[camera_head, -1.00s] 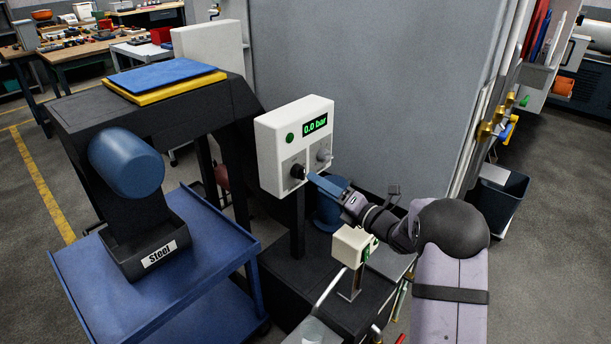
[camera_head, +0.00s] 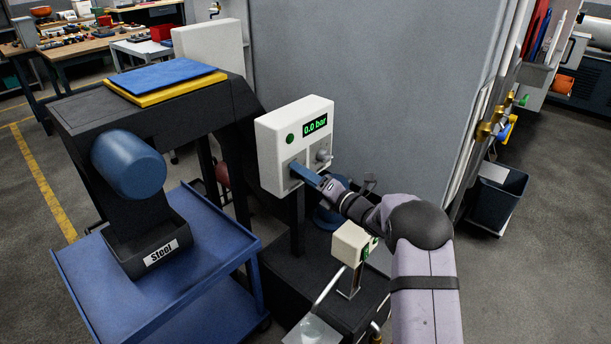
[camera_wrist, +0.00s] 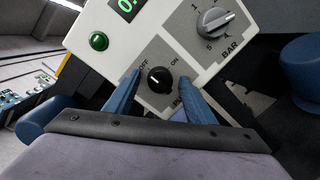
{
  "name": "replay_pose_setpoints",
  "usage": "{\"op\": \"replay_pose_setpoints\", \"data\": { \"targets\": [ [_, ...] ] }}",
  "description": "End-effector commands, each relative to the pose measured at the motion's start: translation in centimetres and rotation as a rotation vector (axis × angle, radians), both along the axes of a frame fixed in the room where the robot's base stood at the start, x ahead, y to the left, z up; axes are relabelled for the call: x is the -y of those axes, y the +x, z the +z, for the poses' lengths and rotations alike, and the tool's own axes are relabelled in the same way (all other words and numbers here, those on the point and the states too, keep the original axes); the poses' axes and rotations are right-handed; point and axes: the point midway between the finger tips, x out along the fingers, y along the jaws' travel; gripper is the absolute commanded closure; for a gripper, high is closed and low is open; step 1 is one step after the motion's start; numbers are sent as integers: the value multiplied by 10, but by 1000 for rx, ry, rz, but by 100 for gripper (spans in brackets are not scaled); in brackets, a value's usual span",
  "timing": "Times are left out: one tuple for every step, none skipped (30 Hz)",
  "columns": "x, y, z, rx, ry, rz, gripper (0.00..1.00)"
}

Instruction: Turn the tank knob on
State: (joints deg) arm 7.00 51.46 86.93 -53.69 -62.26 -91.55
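The white control box (camera_head: 270,150) stands on a post, and its green display reads 0.0 bar. The black tank knob (camera_wrist: 159,79) sits on a grey plate marked OFF and ON; its white line points toward the OFF side. My gripper (camera_head: 297,166) is in front of the box's lower left. In the wrist view my gripper (camera_wrist: 156,95) is open, with one blue finger on each side of the knob and visible gaps between. In the head view the fingers hide the knob.
A larger grey BAR dial (camera_wrist: 214,20) with numbers is beside the knob plate. A round green button (camera_wrist: 98,41) is on the same face. A smaller white box (camera_head: 350,243) stands below my arm. A blue cart (camera_head: 215,245) is at left.

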Motion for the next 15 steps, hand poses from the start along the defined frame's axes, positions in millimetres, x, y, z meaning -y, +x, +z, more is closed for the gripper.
{"op": "replay_pose_setpoints", "data": {
  "targets": [
    [0, 0, 0, 0, 0, 0, 62],
    [0, 0, 0, 0, 0, 0, 69],
    [0, 0, 0, 0, 0, 0, 79],
    [0, 0, 0, 0, 0, 0, 86],
    [0, 0, 0, 0, 0, 0, 90],
    [0, 0, 0, 0, 0, 0, 90],
    [0, 0, 0, 0, 0, 0, 90],
    [0, 0, 0, 0, 0, 0, 90],
    [0, 0, 0, -1, 1, 0, 90],
    [0, 0, 0, -1, 2, 0, 90],
    [0, 0, 0, -2, 3, 0, 90],
    [0, 0, 0, -6, 5, 0, 90],
    [0, 0, 0, -9, 9, 0, 90],
    [0, 0, 0, -12, 12, 0, 90],
    [0, 0, 0, -20, 19, 0, 90]
  ]
}}
